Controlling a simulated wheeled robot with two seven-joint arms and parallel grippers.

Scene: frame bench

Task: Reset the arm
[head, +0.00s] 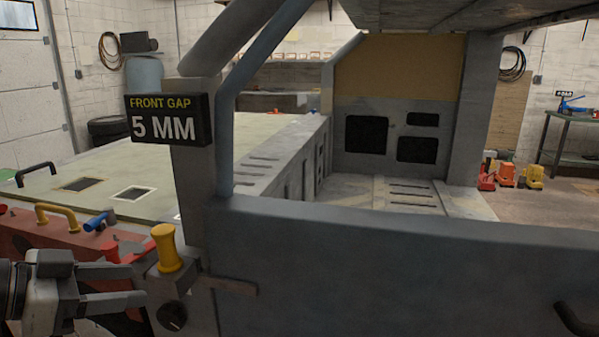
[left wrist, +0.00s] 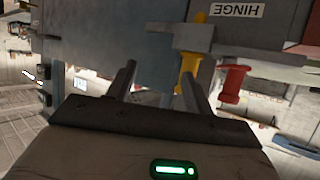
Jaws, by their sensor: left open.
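My left gripper (head: 139,284) is at the lower left of the head view, open, with nothing between its fingers. Its fingertips point right, towards a small grey block that carries a yellow knob (head: 165,248) and a dark dial (head: 172,316). In the left wrist view the two fingers (left wrist: 158,84) are spread apart. The yellow knob (left wrist: 190,64) appears just beyond the right-hand finger, with a red knob (left wrist: 231,84) to its right. I cannot tell whether a finger touches the yellow knob. My right gripper is not in view.
A grey-blue frame bar (head: 400,235) crosses in front, with a post and a "FRONT GAP 5 MM" sign (head: 168,119). A side table (head: 575,116) stands far right.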

